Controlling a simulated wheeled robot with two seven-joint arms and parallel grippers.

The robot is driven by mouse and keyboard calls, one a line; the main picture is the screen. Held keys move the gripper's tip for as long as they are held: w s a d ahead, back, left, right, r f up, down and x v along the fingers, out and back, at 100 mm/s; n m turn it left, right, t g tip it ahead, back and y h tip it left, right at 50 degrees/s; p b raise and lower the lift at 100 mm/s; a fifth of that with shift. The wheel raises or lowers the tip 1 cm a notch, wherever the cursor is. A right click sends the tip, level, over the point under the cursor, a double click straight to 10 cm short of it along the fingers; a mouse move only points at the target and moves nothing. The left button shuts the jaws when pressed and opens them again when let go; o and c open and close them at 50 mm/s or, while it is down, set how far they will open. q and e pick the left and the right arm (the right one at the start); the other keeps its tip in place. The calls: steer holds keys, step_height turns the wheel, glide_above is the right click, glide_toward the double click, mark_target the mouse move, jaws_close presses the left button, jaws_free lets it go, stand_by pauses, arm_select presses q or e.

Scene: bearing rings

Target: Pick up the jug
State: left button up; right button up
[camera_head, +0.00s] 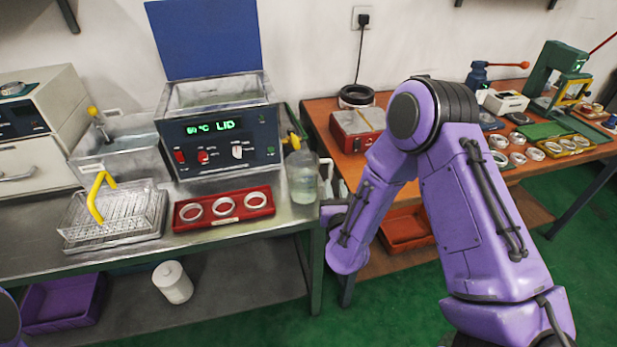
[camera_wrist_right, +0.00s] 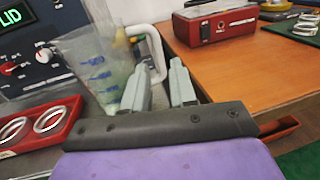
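The jug (camera_head: 302,178) is clear with a pale handle on its right side. It stands upright near the right end of the metal bench. In the right wrist view the jug (camera_wrist_right: 98,72) has blue markings, and its white handle (camera_wrist_right: 152,45) is by the fingertips. My right gripper (camera_wrist_right: 162,75) is open, its two fingers apart, with the lower part of the handle appearing between them. I cannot tell whether they touch it. My left gripper is not in view; only a bit of purple arm shows at lower left.
A heated bath (camera_head: 220,150) with its blue lid raised stands behind the jug. A red tray (camera_head: 224,222) with three rings lies left of it, and a wire basket (camera_head: 128,238) farther left. A red box (camera_head: 358,134) sits on the wooden table (camera_head: 318,106) at right.

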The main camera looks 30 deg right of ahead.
mark_target(331, 171)
steer(key=p+x, duration=0.1)
steer(key=x, duration=0.4)
steer(key=shift+w+a+r+p, duration=0.1)
steer(key=shift+w+r+p, duration=0.05)
steer(key=shift+p, duration=0.25)
steer(key=shift+w, duration=0.1)
jaws_close()
